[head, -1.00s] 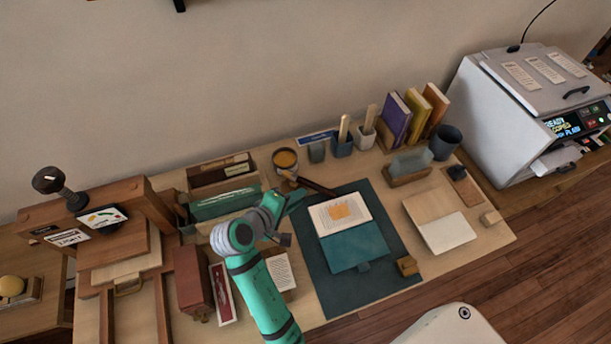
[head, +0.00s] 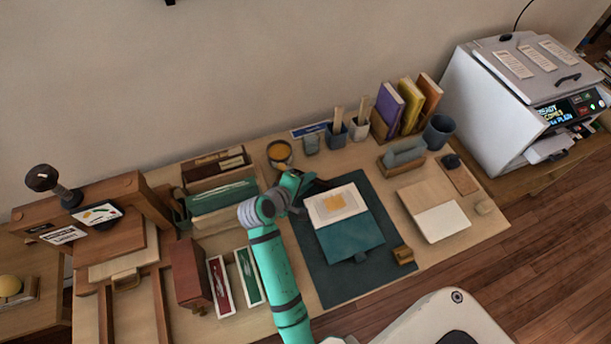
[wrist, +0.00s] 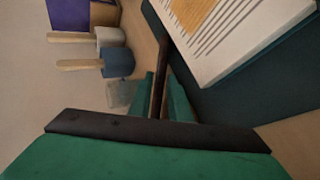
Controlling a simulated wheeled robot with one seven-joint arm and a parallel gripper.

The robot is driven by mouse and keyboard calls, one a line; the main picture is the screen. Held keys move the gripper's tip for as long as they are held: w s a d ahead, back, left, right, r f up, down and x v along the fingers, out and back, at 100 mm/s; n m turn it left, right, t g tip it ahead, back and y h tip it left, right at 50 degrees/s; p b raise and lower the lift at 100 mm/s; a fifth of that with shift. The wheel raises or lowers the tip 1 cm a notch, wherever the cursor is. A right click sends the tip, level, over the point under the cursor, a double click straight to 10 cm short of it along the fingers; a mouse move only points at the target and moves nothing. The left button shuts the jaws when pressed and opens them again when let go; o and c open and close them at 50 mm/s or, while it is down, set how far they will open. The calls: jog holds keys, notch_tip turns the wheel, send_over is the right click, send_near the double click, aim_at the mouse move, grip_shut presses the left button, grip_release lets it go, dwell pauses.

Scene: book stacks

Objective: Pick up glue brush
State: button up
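The glue brush shows in the wrist view as a dark brown stick (wrist: 161,60), running between the two green fingers of my gripper (wrist: 162,85). Little or no gap shows between stick and fingers; I cannot tell whether they grip it. In the head view my gripper (head: 300,188) is low over the upper left corner of the dark teal mat (head: 312,270) and hides most of the brush. The glue pot (head: 279,153), with amber contents, stands just behind and left of my gripper.
An open booklet (head: 350,245) lies on the mat, right of my gripper. Small cups (head: 336,138) with wooden sticks and upright books (head: 390,105) stand at the back. A wooden file box (head: 215,165) and a wooden press (head: 110,240) are to the left.

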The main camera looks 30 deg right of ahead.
grip_shut()
jog(key=shift+r, duration=0.1)
